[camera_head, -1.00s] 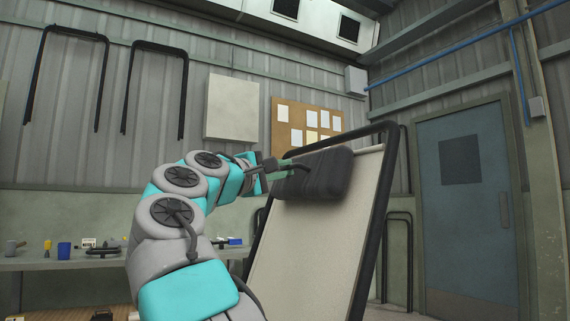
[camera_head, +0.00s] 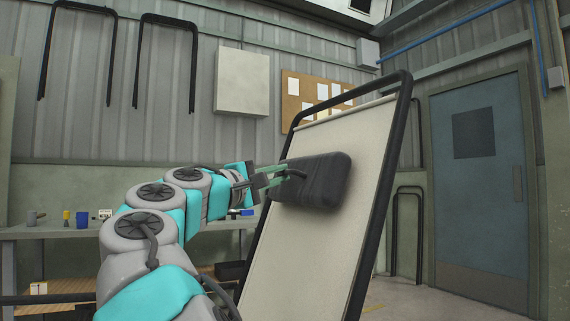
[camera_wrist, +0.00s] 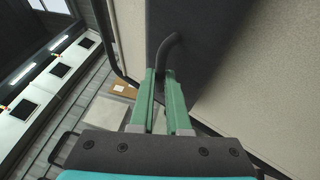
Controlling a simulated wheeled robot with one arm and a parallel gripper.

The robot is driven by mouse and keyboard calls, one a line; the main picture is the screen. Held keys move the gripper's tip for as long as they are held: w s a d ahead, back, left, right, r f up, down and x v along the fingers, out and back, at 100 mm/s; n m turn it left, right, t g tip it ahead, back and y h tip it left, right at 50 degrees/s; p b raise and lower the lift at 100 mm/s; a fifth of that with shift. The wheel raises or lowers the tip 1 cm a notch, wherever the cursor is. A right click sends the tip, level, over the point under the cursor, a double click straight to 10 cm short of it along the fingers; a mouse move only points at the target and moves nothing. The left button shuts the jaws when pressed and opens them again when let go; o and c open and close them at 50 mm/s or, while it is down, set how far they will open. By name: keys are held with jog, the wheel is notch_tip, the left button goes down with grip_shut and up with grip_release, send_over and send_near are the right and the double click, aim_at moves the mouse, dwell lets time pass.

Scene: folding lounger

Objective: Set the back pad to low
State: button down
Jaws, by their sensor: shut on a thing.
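The dark, rounded back pad (camera_head: 323,184) lies against the pale back panel (camera_head: 300,250) of the lounger, a little above the panel's middle. The panel leans inside a black tube frame (camera_head: 384,190). My gripper (camera_head: 281,176) reaches in from the left and is shut on the short dark handle (camera_head: 294,173) on the pad's face. In the wrist view my green fingers (camera_wrist: 160,76) close around the lower end of the curved handle (camera_wrist: 169,45), in front of the dark pad (camera_wrist: 200,50). The panel's lower end is out of view.
A workbench (camera_head: 60,232) with small tools and cups stands behind my arm on the left. A blue-grey door (camera_head: 478,180) is at the right. Black tube frames (camera_head: 140,70) hang on the wall.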

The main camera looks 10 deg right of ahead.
jog(key=shift+a+f+b, duration=0.15)
jog(key=shift+f, duration=0.45)
jog(key=shift+a+f+b, duration=0.15)
jog(key=shift+f, duration=0.5)
jog(key=c, duration=0.9)
grip_release()
jog(key=shift+s+a, duration=0.1)
jog(key=shift+a, duration=0.05)
jog(key=v, duration=0.7)
jog(key=shift+s+a, duration=0.25)
jog(key=shift+a, duration=0.05)
